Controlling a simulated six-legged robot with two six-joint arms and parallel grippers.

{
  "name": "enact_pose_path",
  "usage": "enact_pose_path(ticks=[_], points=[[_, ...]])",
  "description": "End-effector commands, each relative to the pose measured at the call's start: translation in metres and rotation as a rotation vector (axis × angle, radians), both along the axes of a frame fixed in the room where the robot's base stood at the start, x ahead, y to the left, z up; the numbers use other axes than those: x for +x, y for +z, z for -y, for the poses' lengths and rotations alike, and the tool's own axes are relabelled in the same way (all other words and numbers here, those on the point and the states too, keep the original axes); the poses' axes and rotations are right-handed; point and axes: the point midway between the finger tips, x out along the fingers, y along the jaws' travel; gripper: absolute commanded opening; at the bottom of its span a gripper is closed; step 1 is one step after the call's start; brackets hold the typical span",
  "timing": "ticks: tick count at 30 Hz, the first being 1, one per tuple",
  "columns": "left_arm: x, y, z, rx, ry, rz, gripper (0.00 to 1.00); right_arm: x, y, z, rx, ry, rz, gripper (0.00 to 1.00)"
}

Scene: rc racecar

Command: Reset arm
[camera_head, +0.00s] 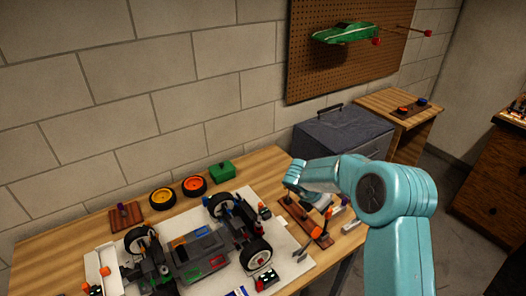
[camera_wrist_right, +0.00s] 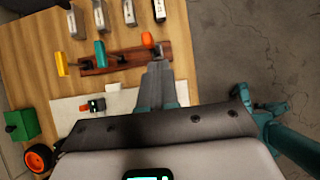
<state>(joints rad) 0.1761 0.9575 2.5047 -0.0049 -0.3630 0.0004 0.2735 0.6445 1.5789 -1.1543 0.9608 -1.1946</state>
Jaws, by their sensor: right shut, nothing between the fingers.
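My right arm comes in from the lower right of the head view, and its gripper (camera_head: 322,207) is over the right end of the workbench, partly hidden behind the wrist. In the right wrist view the gripper (camera_wrist_right: 158,72) is shut with nothing in it. Its tips point toward a dark red tool rack (camera_wrist_right: 127,60) with orange and teal handled tools. The rack (camera_head: 300,222) also shows below the gripper in the head view. I cannot tell whether the tips touch it. My left gripper is not in view.
The RC car chassis (camera_head: 195,250) lies on a white mat (camera_head: 291,265) on the workbench (camera_head: 58,246). Yellow (camera_head: 162,198) and orange (camera_head: 194,186) wheels and a green box (camera_head: 222,171) stand behind it. A dark toolbox (camera_head: 342,133) is beyond the gripper. A green car body (camera_head: 343,33) hangs on the pegboard.

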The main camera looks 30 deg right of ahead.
Motion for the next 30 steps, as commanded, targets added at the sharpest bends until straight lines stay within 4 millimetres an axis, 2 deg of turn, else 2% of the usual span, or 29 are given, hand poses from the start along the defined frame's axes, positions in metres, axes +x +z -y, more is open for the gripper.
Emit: enact_pose_path(ticks=[5,8,11,12,14,18,20,21,22,24,27,30], points=[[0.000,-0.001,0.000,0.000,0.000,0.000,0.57,-0.001,-0.007,-0.005,0.019,-0.005,0.003,0.00],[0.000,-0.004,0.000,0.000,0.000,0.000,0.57,-0.006,-0.036,-0.031,0.108,-0.036,0.021,0.00],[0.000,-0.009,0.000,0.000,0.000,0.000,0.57,-0.020,-0.083,-0.083,0.279,-0.132,0.054,0.00],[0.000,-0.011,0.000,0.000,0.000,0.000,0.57,-0.030,-0.104,-0.108,0.360,-0.194,0.066,0.00],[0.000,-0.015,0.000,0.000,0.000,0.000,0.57,-0.047,-0.132,-0.148,0.483,-0.311,0.079,0.00],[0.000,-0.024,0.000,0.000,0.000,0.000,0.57,-0.099,-0.183,-0.241,0.727,-0.707,0.087,0.00],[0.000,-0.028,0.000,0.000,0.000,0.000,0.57,-0.126,-0.199,-0.276,0.794,-0.931,0.084,0.00],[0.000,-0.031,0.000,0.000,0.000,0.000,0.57,-0.145,-0.208,-0.296,0.818,-1.096,0.087,0.00],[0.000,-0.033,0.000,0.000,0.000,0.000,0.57,-0.160,-0.214,-0.308,0.824,-1.222,0.090,0.00],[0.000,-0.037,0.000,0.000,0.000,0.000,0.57,-0.186,-0.223,-0.325,0.808,-1.473,0.114,0.00],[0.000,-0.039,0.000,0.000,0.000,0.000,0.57,-0.213,-0.229,-0.333,0.755,-1.716,0.157,0.00],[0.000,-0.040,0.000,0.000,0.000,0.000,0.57,-0.224,-0.231,-0.333,0.719,-1.831,0.192,0.00]])
